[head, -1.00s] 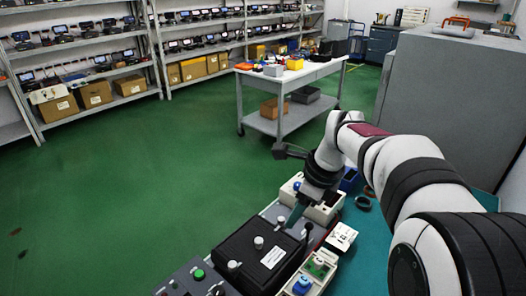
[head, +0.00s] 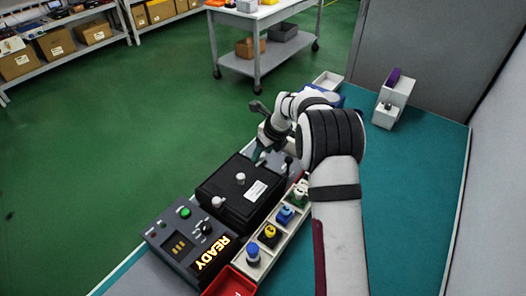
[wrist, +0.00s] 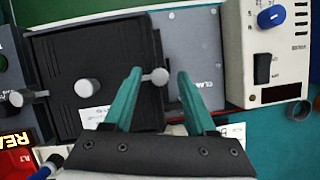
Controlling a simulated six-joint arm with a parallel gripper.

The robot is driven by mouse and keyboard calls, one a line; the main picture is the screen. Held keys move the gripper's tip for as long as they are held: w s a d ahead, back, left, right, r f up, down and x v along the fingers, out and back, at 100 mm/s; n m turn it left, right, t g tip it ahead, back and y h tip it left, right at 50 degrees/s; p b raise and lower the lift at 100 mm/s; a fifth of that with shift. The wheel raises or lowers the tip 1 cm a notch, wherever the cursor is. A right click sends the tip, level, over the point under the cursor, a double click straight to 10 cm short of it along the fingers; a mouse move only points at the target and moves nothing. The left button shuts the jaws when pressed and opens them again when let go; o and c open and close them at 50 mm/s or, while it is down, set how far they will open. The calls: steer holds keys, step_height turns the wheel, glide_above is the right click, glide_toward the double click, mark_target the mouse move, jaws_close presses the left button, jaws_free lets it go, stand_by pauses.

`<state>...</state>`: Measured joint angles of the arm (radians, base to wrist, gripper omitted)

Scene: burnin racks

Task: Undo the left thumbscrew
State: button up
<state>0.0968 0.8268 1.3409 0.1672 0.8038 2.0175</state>
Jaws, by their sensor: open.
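A black lidded box (head: 226,197) with a white label stands on the bench in the head view. A pale round knob (head: 240,178) is at the middle of its lid, and a pale thumbscrew (head: 217,201) sits at its lower-left end. In the wrist view the lid knob (wrist: 88,87) and that end's thumbscrew (wrist: 18,98) lie left of my gripper (wrist: 159,72). My gripper is open, its teal fingers on either side of another pale thumbscrew (wrist: 159,77) at the box's right edge. I cannot tell whether they touch it. In the head view my gripper (head: 259,153) is at the box's far end.
A control panel (head: 187,243) with a lit READY display adjoins the box's lower-left end. A tray (head: 270,250) of coloured knobs runs along its right side, with a red bin (head: 231,283) below. A white unit (wrist: 268,50) stands right of my gripper. The teal bench (head: 405,200) has free room.

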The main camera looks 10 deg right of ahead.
jaws_close()
stand_by(0.3)
steer(key=shift+n, duration=0.3)
steer(key=n+g, duration=0.1)
steer(key=n, duration=0.1)
steer(key=n+y, duration=0.1)
steer(key=n, duration=0.2)
steer(key=shift+w+d+g+y, duration=0.2)
steer(key=shift+g+y, duration=0.1)
steer(key=shift+g, duration=0.1)
steer(key=n+g, duration=0.1)
steer(key=n, duration=0.2)
steer(key=n+g, duration=0.1)
steer(key=n, duration=0.2)
steer(key=shift+w, duration=0.15)
steer(key=shift+n, duration=0.3)
jaws_free()
